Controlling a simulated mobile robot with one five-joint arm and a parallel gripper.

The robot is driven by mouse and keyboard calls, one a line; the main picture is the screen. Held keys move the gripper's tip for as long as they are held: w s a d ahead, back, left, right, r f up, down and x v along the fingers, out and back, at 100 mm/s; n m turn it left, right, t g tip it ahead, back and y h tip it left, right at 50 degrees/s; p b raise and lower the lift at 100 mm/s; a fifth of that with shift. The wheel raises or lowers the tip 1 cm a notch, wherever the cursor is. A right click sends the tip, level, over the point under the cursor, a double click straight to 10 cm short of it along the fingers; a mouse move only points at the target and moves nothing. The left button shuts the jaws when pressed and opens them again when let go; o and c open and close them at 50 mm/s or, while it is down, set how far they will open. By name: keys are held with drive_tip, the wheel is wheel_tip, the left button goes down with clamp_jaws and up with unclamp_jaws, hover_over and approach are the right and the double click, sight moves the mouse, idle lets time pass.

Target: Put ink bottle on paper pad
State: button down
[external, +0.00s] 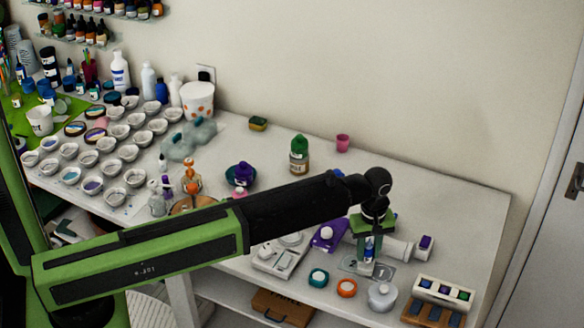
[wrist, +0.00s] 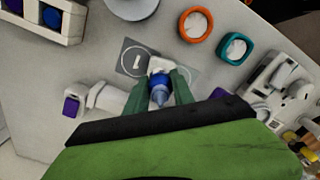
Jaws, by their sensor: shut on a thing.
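The ink bottle (wrist: 160,91) is small and blue with a white end, and it is between the fingers of my gripper (wrist: 161,82). In the external view, my gripper (external: 368,238) points down with the bottle (external: 368,252) held upright below it.
An orange ring (external: 346,287), a teal ring (external: 318,277) and a round white jar (external: 382,296) stand in front. A white tube (external: 398,249) lies to the right, a purple item (external: 330,235) to the left. A wooden rack (external: 434,312) is at the front right edge.

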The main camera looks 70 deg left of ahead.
wheel_tip(320, 180, down, 2)
drive_tip(key=shift+b, duration=0.35)
drive_tip(key=shift+r, duration=0.25)
drive_tip(key=shift+f, duration=0.2)
drive_tip(key=c, duration=1.1)
unclamp_jaws()
